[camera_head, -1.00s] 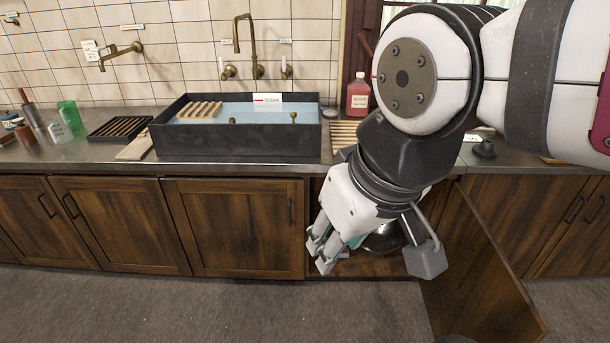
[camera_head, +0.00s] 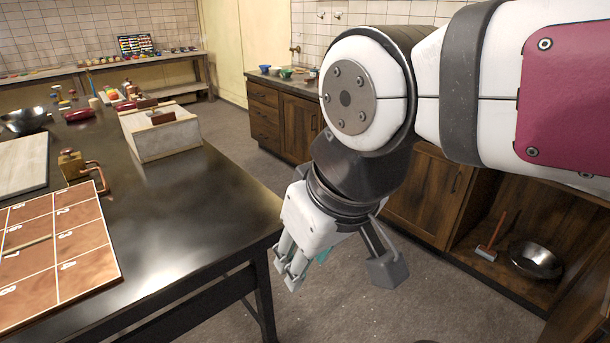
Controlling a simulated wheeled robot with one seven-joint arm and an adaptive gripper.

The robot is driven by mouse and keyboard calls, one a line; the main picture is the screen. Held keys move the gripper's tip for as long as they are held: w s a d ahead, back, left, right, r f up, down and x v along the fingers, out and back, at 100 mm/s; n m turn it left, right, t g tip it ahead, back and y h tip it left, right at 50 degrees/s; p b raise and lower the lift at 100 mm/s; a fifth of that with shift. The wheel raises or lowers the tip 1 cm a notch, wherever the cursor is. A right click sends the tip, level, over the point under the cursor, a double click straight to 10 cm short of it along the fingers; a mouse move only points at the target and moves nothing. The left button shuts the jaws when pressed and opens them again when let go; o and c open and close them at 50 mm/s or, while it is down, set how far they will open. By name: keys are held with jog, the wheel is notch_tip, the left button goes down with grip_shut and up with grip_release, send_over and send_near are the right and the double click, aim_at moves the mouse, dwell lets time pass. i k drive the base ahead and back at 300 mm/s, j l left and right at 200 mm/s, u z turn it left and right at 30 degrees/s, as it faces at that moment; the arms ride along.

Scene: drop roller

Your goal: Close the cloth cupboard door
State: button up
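The open cupboard (camera_head: 548,225) is at the right of the view, with its dark interior showing. A brown wooden door (camera_head: 585,312) stands swung out at the bottom right corner, cut off by the frame. My gripper (camera_head: 337,270) hangs in the middle, left of the cupboard and clear of the door. Its fingers are spread wide, with a gap between them. A small teal patch shows beside the left fingers; I cannot tell what it is.
A closed cupboard door (camera_head: 425,200) is behind my arm. Grey floor lies between.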

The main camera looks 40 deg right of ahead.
aim_at(583, 311)
jog(key=k+l+u, duration=0.15)
jog(key=u, duration=0.25)
jog(key=k+u, duration=0.25)
jog(key=u, duration=0.15)
jog(key=k+u, duration=0.25)
jog(key=u, duration=0.2)
jog(key=k+u, duration=0.2)
jog(key=u, duration=0.2)
jog(key=k+j+u, duration=0.2)
jog(key=u, duration=0.2)
jog(key=k+l+u, duration=0.1)
jog(key=k, duration=0.25)
jog(key=k+l+u, duration=0.1)
jog(key=k, duration=0.3)
jog(key=z, duration=3.95)
jog(key=k+z, duration=0.15)
jog(key=k, duration=0.5)
jog(key=k+j+u, duration=0.1)
jog(key=u, duration=0.25)
jog(key=j+u, duration=0.25)
jog(key=u, duration=0.15)
jog(key=k, duration=0.05)
